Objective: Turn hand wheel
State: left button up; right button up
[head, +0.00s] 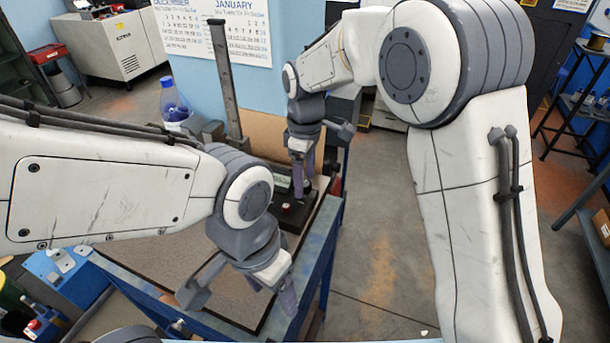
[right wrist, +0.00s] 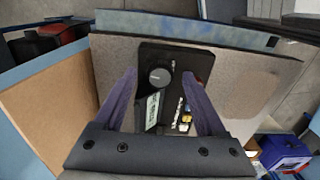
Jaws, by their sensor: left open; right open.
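A black device (right wrist: 150,58) lies on the bench mat in the right wrist view. A round dark grey knob, likely the hand wheel (right wrist: 159,77), sits on it. My right gripper (right wrist: 160,88) is open and empty, its purple fingers on either side of the device and knob in the picture; contact cannot be told. In the head view, the right gripper (head: 303,178) points down over the device (head: 288,219), hiding part of it; the wheel is not clear there. My left gripper (head: 273,291) is open and empty over the near right part of the bench.
The device has a pale label or display (right wrist: 152,109) and small coloured parts. The bench mat (head: 160,270) is mostly bare around it. A dark upright post (head: 224,80) and a blue bottle (head: 172,100) stand behind. Open floor (head: 385,240) lies right of the bench.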

jog(key=shift+f, duration=0.35)
grip_shut()
jog(key=shift+m, duration=0.3)
